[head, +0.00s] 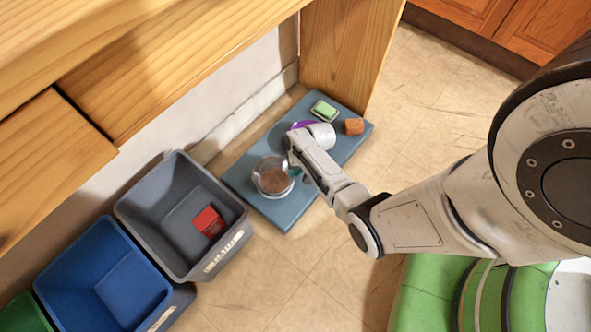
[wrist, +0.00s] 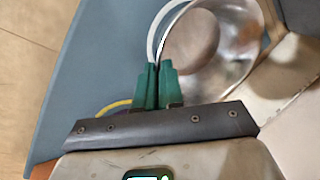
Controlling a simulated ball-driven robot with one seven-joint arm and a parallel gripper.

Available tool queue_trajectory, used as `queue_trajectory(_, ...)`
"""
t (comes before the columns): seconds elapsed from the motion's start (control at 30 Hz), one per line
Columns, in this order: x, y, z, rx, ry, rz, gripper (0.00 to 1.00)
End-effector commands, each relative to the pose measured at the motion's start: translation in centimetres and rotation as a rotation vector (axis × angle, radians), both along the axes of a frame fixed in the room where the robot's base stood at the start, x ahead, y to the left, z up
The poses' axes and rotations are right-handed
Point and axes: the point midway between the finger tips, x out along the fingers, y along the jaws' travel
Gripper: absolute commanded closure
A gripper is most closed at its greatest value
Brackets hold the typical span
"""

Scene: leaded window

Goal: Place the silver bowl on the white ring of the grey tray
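The silver bowl (head: 272,172) is over the left part of the grey tray (head: 287,215), with its shiny inside facing up. In the wrist view the bowl (wrist: 222,75) shows large beside the fingers. A white ring (wrist: 154,38) shows as an arc along the bowl's left side; the rest is hidden under the bowl. I cannot tell whether the bowl touches the tray or hangs just above it. My gripper (wrist: 158,84) has its green fingers close together, with the bowl's rim between them. In the head view the fingers are mostly hidden by my wrist.
On the tray's far part are a green sponge-like block (head: 324,109), a brown block (head: 354,126) and a partly hidden purple thing (head: 300,125). Left stand a grey bin (head: 150,205) holding a red block (head: 208,222), and a blue bin (head: 75,265). A wooden bench (head: 340,50) overhangs behind.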

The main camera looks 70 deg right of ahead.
Motion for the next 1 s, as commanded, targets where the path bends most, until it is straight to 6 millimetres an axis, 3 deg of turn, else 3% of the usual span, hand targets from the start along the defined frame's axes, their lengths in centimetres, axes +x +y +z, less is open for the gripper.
queue_trajectory(0.2, 0.0, 0.0, 0.0, 0.000, 0.000, 0.000, 0.71)
queue_trajectory(0.57, -0.1, -0.1, 0.9, 0.000, 0.000, 0.000, 0.71)
queue_trajectory(1.0, -2.3, -1.2, 8.5, -0.001, 0.000, -0.001, 0.71)
